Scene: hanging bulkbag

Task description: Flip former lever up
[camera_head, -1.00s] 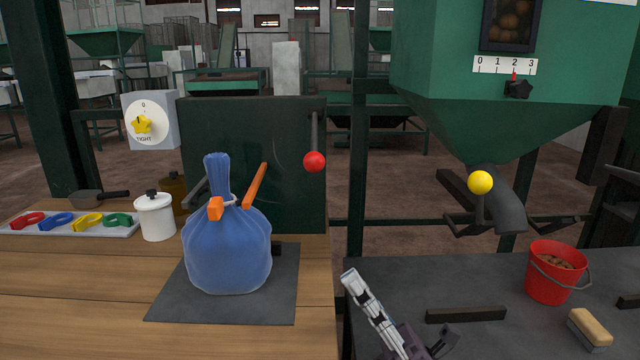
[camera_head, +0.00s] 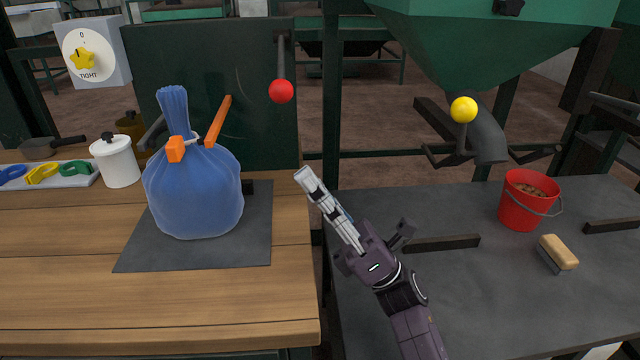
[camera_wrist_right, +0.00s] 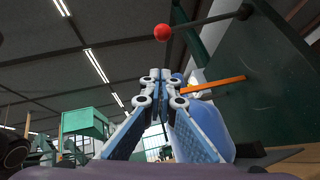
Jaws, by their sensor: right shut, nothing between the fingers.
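A dark lever with a red ball knob (camera_head: 281,91) hangs down on the dark green panel (camera_head: 215,75) behind the wooden bench. The red knob also shows at the top of the right wrist view (camera_wrist_right: 162,32), with its dark rod running to the upper right. My right gripper (camera_head: 304,178) is shut and empty, below and slightly right of the red knob and apart from it. Its closed fingertips show in the middle of the right wrist view (camera_wrist_right: 160,76), below the knob. My left gripper is out of view.
A tied blue bag (camera_head: 194,190) with orange handles stands on a dark mat (camera_head: 255,250), left of my right gripper. A yellow ball lever (camera_head: 463,110) sits by the hopper spout. A red bucket (camera_head: 522,210) and a brush (camera_head: 558,252) are on the grey table.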

